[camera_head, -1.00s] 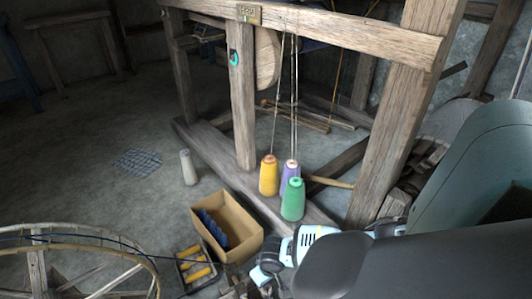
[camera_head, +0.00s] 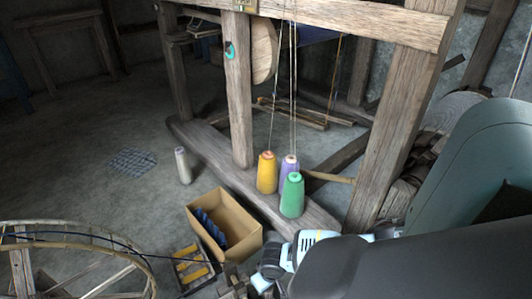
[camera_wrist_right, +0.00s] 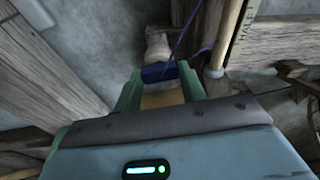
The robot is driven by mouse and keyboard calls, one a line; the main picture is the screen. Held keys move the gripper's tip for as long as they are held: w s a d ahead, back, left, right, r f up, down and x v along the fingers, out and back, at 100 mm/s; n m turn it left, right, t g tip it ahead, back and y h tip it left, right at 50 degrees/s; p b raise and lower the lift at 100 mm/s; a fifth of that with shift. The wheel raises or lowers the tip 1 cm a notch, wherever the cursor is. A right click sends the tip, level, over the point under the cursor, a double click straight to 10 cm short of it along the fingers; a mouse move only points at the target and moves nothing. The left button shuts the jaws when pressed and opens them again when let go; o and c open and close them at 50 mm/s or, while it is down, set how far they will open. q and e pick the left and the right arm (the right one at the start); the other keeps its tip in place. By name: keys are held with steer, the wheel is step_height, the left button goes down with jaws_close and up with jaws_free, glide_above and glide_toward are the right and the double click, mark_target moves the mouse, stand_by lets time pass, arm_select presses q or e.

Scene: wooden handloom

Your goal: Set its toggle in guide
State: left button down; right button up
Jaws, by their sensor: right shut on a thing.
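In the right wrist view, my right gripper (camera_wrist_right: 162,84) has its green fingers closed around a small piece. A dark blue block (camera_wrist_right: 158,73), which may be the toggle, sits at the fingertips, with a tan part (camera_wrist_right: 161,99) behind it between the fingers. A dark blue cord (camera_wrist_right: 186,36) runs up from near the block. A wooden bar (camera_wrist_right: 235,32) with lettering stands just right of the fingertips; I cannot tell whether it is the guide. In the head view my right arm hides most of the gripper. My left gripper is not in view.
The wooden loom frame (camera_head: 239,100) stands ahead. Yellow (camera_head: 267,173), purple (camera_head: 289,163) and green (camera_head: 291,197) thread cones stand by its lower beam. A cardboard box (camera_head: 243,222) and a tray of yellow pieces (camera_head: 192,266) lie near a spoked wheel (camera_head: 75,245). The floor at left is mostly clear.

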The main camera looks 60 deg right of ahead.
steer(key=o, duration=1)
steer(key=shift+s+a+r+p, duration=0.1)
steer(key=shift+s+r+p, duration=0.1)
steer(key=shift+r+p, duration=0.85)
steer(key=shift+s+a+r+p, duration=0.15)
steer(key=shift+r+p, duration=0.45)
steer(key=shift+r, duration=0.9)
steer(key=shift+s+d+r+p, duration=0.1)
steer(key=shift+s+r+p, duration=0.1)
steer(key=shift+r+p, duration=0.85)
steer(key=shift+r+b, duration=0.2)
steer(key=shift+b, duration=0.1)
